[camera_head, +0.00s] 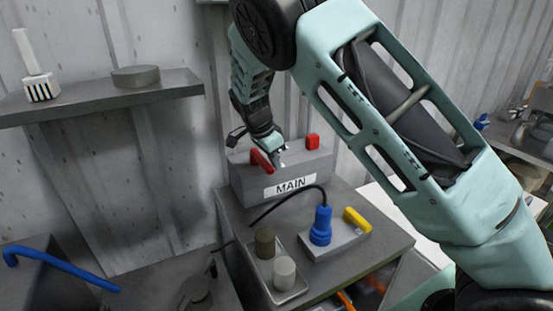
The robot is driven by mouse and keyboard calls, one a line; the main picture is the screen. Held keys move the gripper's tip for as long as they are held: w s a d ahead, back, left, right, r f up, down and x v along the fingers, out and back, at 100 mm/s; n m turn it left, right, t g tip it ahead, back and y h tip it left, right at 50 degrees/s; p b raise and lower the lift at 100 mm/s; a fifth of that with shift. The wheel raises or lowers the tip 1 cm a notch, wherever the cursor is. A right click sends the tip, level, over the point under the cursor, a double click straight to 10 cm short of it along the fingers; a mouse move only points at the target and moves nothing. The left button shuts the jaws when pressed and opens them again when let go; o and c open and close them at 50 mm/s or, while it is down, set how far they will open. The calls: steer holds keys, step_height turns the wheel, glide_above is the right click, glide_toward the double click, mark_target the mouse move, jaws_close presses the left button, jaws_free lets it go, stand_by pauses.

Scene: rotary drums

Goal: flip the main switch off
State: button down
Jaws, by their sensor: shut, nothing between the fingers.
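The main switch box (240,178) is a grey block labelled MAIN, standing on the back of a grey cabinet against the wall. A red lever (261,161) sits at its top left, tilted. A smaller red block (312,142) sits at the box's top right. My gripper (281,163) is shut, just right of the red lever and over the box. It is close to the lever; I cannot tell whether they touch. My arm comes in from the right and hides part of the wall behind the box.
In front of the box, a blue plug (320,226) with a black cable stands on a grey block beside a yellow piece (356,220). A tray (292,294) holds two cylinders. A shelf (100,98) is at left. A blue bar (70,269) is at lower left.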

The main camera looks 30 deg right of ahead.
steer(key=shift+a, duration=0.25)
steer(key=d, duration=0.5)
steer(key=b+v, duration=0.2)
steer(key=v, duration=0.8)
steer(key=shift+w+a+b, duration=0.15)
steer(key=shift+a+b, duration=0.1)
steer(key=shift+b, duration=0.05)
